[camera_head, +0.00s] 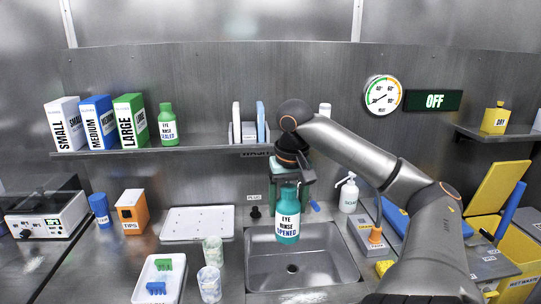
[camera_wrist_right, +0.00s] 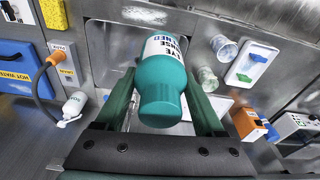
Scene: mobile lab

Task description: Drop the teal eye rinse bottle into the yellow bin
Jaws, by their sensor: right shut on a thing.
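The teal eye rinse bottle (camera_head: 288,232), labelled "EYE RINSE OPENED", hangs upright over the sink. My right gripper (camera_head: 288,178) is shut on its upper part from above. In the right wrist view the bottle (camera_wrist_right: 160,85) sits between the two green fingers, cap end toward the camera. The yellow bin (camera_head: 518,245) stands at the far right, with a raised yellow lid (camera_head: 497,188). The bottle is well to the left of the bin. My right arm crosses the space between them and hides part of the bin's surroundings. My left gripper is not in view.
A steel sink (camera_head: 330,262) lies below the bottle. A white soap bottle (camera_head: 349,195) and an orange plug (camera_head: 376,236) are to its right. A green eye rinse bottle (camera_head: 168,126) and glove boxes stand on the shelf. Cups (camera_head: 209,284) and a white tray (camera_head: 146,285) are left.

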